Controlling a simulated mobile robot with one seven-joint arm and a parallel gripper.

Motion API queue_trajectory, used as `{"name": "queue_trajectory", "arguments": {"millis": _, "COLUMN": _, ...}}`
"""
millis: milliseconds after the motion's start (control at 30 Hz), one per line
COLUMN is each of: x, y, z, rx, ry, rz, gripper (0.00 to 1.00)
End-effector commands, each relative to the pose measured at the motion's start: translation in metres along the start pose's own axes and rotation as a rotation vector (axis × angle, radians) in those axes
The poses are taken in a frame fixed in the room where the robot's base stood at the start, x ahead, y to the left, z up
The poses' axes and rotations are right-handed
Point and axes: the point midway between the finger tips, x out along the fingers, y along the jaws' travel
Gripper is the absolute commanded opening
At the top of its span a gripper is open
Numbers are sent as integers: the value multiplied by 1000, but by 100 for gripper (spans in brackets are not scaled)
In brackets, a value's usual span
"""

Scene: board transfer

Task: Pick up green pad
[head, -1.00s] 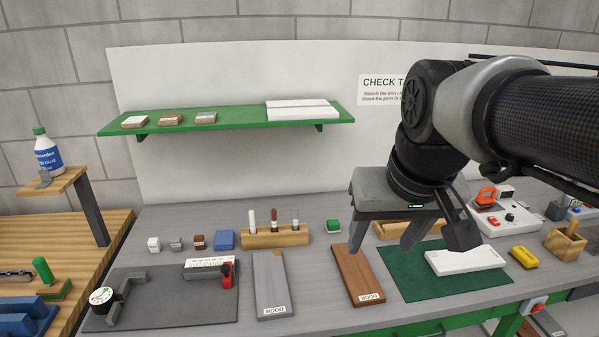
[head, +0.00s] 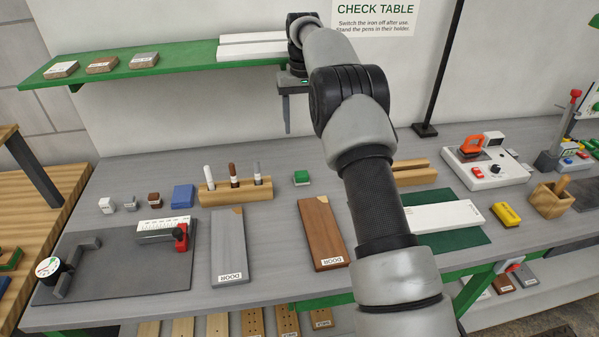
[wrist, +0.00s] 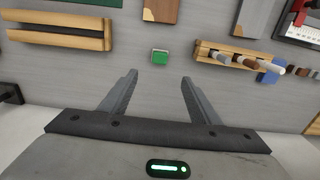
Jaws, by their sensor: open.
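The green pad (head: 301,178) is a small block with a green top and a pale lower part. It sits on the grey table, right of the pen holder. In the wrist view the green pad (wrist: 160,57) lies beyond the fingertips, roughly centred between them and not touched. My gripper (wrist: 158,76) is open and empty. In the head view my gripper (head: 287,130) hangs above the table, in front of the white back panel and near the shelf's right end. My arm hides part of the table right of the pad.
A wooden holder (head: 236,194) with several pens stands left of the pad. A brown board (head: 322,235) and a grey board (head: 228,250) lie in front. A slotted wooden block (head: 415,178) lies to the right. A green shelf (head: 110,74) runs along the wall.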

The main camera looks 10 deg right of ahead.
Motion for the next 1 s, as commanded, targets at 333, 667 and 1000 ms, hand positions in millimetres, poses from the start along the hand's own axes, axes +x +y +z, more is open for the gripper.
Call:
{"name": "queue_trajectory", "arguments": {"millis": 333, "x": 64, "y": 0, "z": 0, "rx": 0, "ry": -7, "rz": 0, "gripper": 56}}
{"name": "queue_trajectory", "arguments": {"millis": 667, "x": 119, "y": 0, "z": 0, "rx": 0, "ry": -4, "rz": 0, "gripper": 56}}
{"name": "queue_trajectory", "arguments": {"millis": 1000, "x": 153, "y": -1, "z": 6, "rx": 0, "ry": -7, "rz": 0, "gripper": 56}}
